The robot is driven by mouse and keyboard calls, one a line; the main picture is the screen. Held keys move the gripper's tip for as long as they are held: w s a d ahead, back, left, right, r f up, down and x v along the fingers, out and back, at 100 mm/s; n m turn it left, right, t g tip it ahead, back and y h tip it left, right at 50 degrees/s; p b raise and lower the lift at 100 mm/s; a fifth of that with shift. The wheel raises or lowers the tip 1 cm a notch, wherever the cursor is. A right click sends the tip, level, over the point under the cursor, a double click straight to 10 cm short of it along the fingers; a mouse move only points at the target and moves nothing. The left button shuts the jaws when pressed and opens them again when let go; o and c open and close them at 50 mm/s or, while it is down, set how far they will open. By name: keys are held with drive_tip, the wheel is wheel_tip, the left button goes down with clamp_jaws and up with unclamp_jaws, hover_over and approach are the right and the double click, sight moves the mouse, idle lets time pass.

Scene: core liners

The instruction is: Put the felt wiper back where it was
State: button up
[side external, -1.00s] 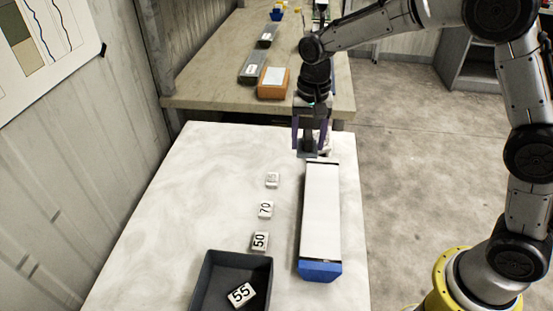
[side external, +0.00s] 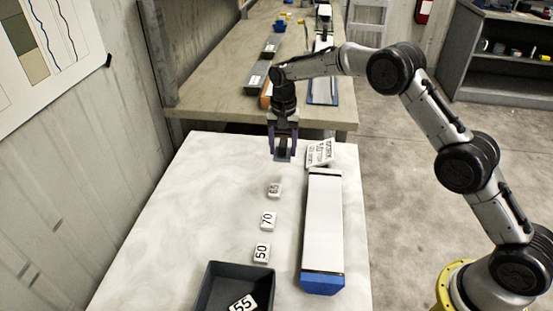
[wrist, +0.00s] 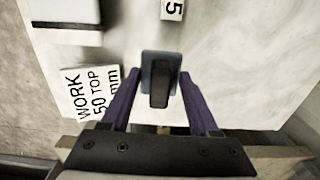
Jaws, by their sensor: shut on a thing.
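The felt wiper (side external: 283,156) is a small blue-grey block. It also shows in the wrist view (wrist: 173,68), with a black grip on its upper side. My gripper (side external: 283,143) is shut on the wiper between its purple fingers. It holds it over the far part of the white table (side external: 180,215), left of the white card. I cannot tell how high above the table the wiper is. The long white core liner (side external: 322,225) with a blue end lies to the right and nearer the camera.
A white card (side external: 319,153) reading "WORK 50 TOP mm" in the wrist view is beyond the liner. Numbered blocks 70 (side external: 268,221) and 50 (side external: 262,252), plus another block (side external: 274,190), form a row. A dark tray (side external: 212,277) holds block 55. A bench (side external: 205,98) stands behind.

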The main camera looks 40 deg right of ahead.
sight(277, 168)
drive_tip(key=shift+w+a+f, duration=0.1)
drive_tip(key=shift+w+f, duration=1.2)
drive_tip(key=shift+f, duration=0.2)
drive_tip(key=shift+w+f, duration=0.1)
drive_tip(key=shift+f, duration=1.5)
drive_tip(key=shift+f, duration=0.1)
drive_tip(key=o, duration=1.3)
